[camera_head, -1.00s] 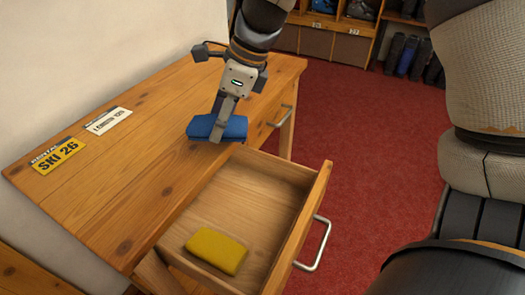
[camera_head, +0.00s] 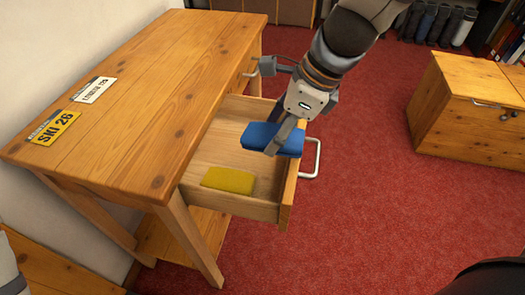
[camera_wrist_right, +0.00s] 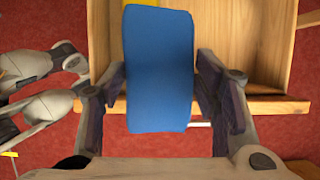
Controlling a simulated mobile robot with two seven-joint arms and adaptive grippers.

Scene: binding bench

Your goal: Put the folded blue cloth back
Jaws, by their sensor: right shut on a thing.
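My right gripper (camera_head: 282,137) is shut on the folded blue cloth (camera_head: 257,133) and holds it up over the front part of the open drawer (camera_head: 236,208). In the right wrist view the blue cloth (camera_wrist_right: 160,70) sits between the two fingers and overlaps the drawer's front edge (camera_wrist_right: 265,105). How high it is above the drawer is hard to tell. A folded yellow cloth (camera_head: 229,180) lies flat on the drawer floor at the near end. Only a small yellow part of it shows in the right wrist view, behind the blue cloth.
The wooden bench (camera_head: 150,120) carries a yellow plate (camera_head: 53,128) and a white plate (camera_head: 95,90). The drawer's metal handle (camera_head: 313,158) sticks out over the red floor. A wooden chest (camera_head: 465,110) stands at the right. The drawer floor beside the yellow cloth is clear.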

